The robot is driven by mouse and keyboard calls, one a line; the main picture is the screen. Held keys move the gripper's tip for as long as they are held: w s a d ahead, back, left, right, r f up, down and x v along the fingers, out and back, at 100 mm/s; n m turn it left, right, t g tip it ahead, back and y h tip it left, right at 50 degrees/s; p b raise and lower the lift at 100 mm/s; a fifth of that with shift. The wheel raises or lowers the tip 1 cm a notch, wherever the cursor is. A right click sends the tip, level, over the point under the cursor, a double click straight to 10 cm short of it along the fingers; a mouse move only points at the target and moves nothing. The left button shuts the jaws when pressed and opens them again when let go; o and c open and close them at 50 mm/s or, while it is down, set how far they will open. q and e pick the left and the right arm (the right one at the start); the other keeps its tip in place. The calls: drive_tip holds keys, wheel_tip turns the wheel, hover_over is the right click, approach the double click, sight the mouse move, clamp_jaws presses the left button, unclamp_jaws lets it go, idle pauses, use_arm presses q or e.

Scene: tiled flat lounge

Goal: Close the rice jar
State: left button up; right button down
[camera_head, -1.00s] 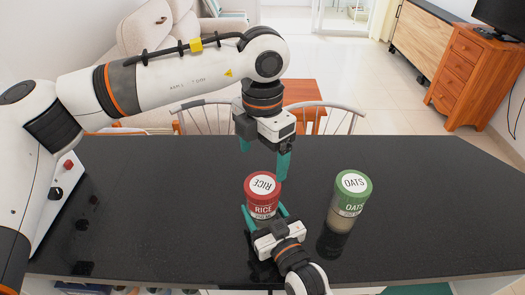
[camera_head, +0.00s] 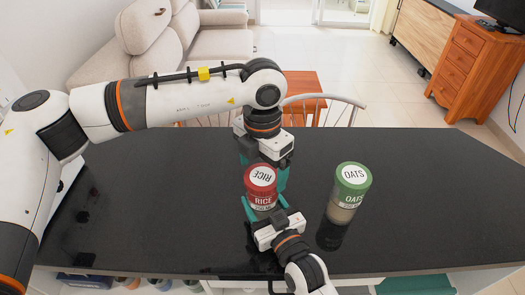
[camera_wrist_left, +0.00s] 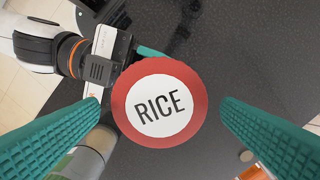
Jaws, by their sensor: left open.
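The rice jar (camera_head: 262,202) stands upright on the black counter, with a red lid (camera_head: 262,177) on top bearing a white RICE label. My left gripper (camera_head: 263,170) is open at the lid, coming from behind the jar. In the left wrist view the red-rimmed lid (camera_wrist_left: 160,105) lies between its spread teal fingers, with gaps on both sides. My right gripper (camera_head: 266,207) has its teal fingers on either side of the jar's body from the front and appears shut on it. The lid's seating on the jar is not clear.
A green-lidded oats jar (camera_head: 349,190) stands upright to the right of the rice jar. The black counter (camera_head: 430,200) is otherwise clear to the right. A chair (camera_head: 345,112) and a small orange-brown table (camera_head: 302,88) stand behind it.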

use_arm(q)
drive_tip(key=shift+f, duration=0.9)
drive_tip(key=c, duration=1)
drive_tip(key=m, duration=0.5)
drive_tip(key=o, duration=1.1)
drive_tip(key=shift+r, duration=2.3)
